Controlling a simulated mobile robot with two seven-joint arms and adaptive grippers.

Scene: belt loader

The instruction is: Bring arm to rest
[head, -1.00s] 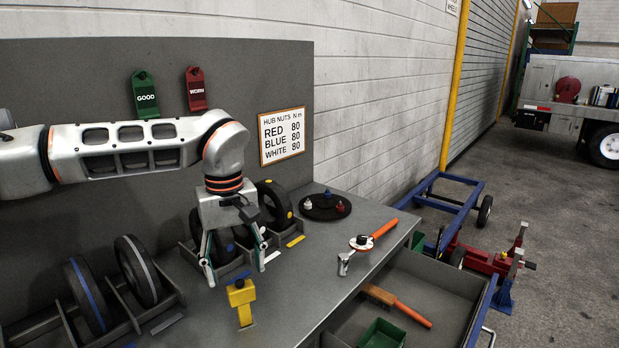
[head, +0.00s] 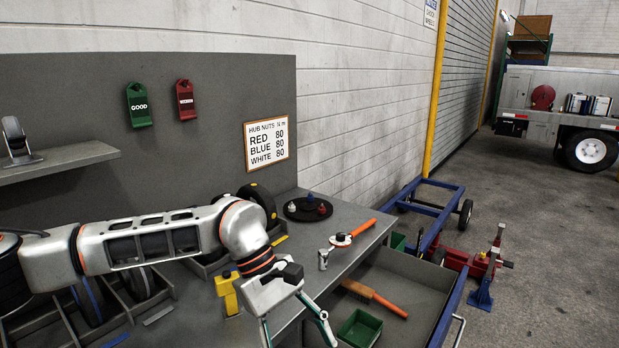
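My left arm comes in from the left over the workbench (head: 345,212). Its gripper (head: 296,340) hangs in front of the bench near the open drawer, its two fingers spread apart with nothing seen between them. The fingertips are at or past the bottom edge of the head view. The arm hides part of the wheels in the rack behind it. My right gripper is not in view.
A torque wrench (head: 345,238) lies on the bench near a round black tray (head: 308,209) with coloured nuts. The open drawer (head: 400,282) holds a brush (head: 374,298) and a green bin (head: 360,328). A yellow block (head: 228,292) stands beside the arm.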

